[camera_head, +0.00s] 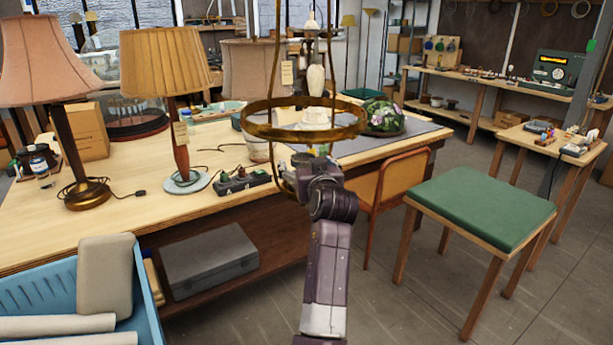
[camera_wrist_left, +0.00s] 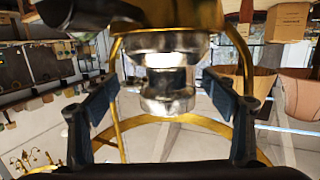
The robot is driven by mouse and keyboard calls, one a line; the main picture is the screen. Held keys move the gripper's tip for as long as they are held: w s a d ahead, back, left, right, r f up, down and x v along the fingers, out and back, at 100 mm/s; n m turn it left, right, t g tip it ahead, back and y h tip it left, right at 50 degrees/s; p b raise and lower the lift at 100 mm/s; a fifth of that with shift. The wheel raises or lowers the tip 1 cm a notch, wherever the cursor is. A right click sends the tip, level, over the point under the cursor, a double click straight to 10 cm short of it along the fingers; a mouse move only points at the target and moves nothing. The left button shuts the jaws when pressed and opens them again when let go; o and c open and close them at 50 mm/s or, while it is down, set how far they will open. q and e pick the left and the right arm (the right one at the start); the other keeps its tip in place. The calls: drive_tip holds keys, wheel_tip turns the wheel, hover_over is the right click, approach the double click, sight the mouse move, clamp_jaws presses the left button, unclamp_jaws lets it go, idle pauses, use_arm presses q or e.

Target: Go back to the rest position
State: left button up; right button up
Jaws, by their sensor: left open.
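My left gripper (camera_head: 316,168) is below the brass ring of a hanging lamp (camera_head: 262,130), with its arm rising from the bottom of the head view. In the left wrist view its two dark fingers (camera_wrist_left: 165,98) are spread wide. A silvery metal and glass fitting (camera_wrist_left: 166,100) of the lamp shows between them, with visible gaps on both sides. Curved brass parts (camera_wrist_left: 190,14) of the lamp frame surround the fitting. The fingers are small and partly hidden in the head view. My right gripper is in neither view.
A wooden workbench (camera_head: 60,235) behind carries shaded lamps (camera_head: 170,70) and a black power strip (camera_head: 243,182). A blue bin (camera_head: 40,285) is at the lower left. A green-topped stool (camera_head: 480,205) and an orange-backed chair (camera_head: 400,180) stand right of my arm. Open floor lies at the lower right.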

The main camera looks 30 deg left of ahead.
use_arm(q)
wheel_tip(320, 180, up, 6)
drive_tip(key=shift+r, duration=0.2)
